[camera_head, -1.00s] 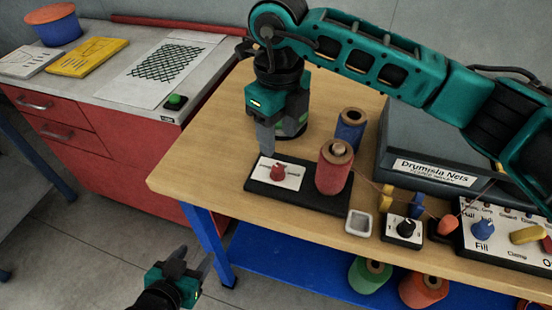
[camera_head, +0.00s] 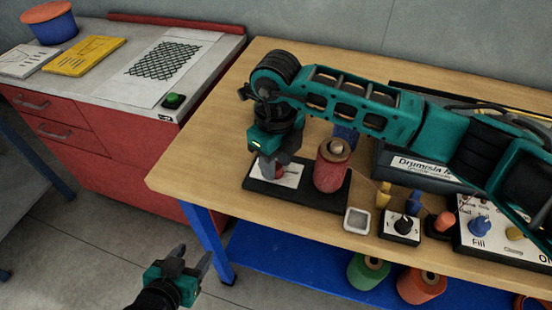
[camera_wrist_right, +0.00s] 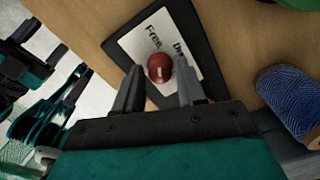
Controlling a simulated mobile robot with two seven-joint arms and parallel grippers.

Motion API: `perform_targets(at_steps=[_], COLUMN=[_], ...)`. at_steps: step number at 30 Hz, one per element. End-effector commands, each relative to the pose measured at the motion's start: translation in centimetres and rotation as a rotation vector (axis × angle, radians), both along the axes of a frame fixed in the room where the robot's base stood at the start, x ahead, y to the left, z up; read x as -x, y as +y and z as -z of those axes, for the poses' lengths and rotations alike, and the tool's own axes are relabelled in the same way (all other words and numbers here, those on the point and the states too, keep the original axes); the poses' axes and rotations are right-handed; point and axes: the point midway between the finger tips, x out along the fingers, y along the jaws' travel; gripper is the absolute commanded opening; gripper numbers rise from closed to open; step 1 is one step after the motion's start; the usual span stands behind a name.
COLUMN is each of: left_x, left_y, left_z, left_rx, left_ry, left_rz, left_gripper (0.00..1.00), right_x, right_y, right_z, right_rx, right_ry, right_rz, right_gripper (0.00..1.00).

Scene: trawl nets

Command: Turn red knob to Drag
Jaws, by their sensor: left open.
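The red knob (camera_wrist_right: 160,68) sits on a white label plate (camera_wrist_right: 150,38) on a black base (camera_head: 305,199). In the right wrist view the label reads "Free" and, partly hidden, "Dr...". The knob has a pale mark; I cannot tell which word it points to. My right gripper (camera_wrist_right: 158,66) is open, with one finger on each side of the knob and small gaps visible. In the head view my right gripper (camera_head: 273,168) comes down over the knob and mostly hides it. My left gripper (camera_head: 197,263) is open and empty, in front of the bench.
A red twine spool (camera_head: 332,172) stands on the same base, right beside my right gripper. A blue spool (camera_head: 345,134) is behind it. The wooden bench (camera_head: 195,150) is clear on the left.

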Motion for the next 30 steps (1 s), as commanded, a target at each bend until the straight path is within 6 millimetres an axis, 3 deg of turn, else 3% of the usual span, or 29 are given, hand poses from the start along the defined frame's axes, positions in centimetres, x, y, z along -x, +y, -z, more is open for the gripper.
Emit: perform_targets(at_steps=[12, 23, 30], left_x=[-0.02, -0.08, -0.22], left_y=[0.05, 0.05, 0.03], left_z=[0.00, 0.17, 0.57], left_rx=[-0.001, 0.000, 0.000], left_ry=[0.000, -0.001, -0.004], left_rz=[-0.001, -0.001, -0.001], left_gripper=[0.57, 0.57, 0.57], right_x=[-0.01, -0.03, -0.03], right_y=[0.02, 0.01, 0.02], right_z=[-0.06, -0.04, 0.00], right_rx=[-0.001, 0.000, -0.002], right_ry=[-0.001, -0.001, -0.001], right_rz=[0.000, 0.050, 0.201], right_gripper=[0.00, 0.00, 0.00])
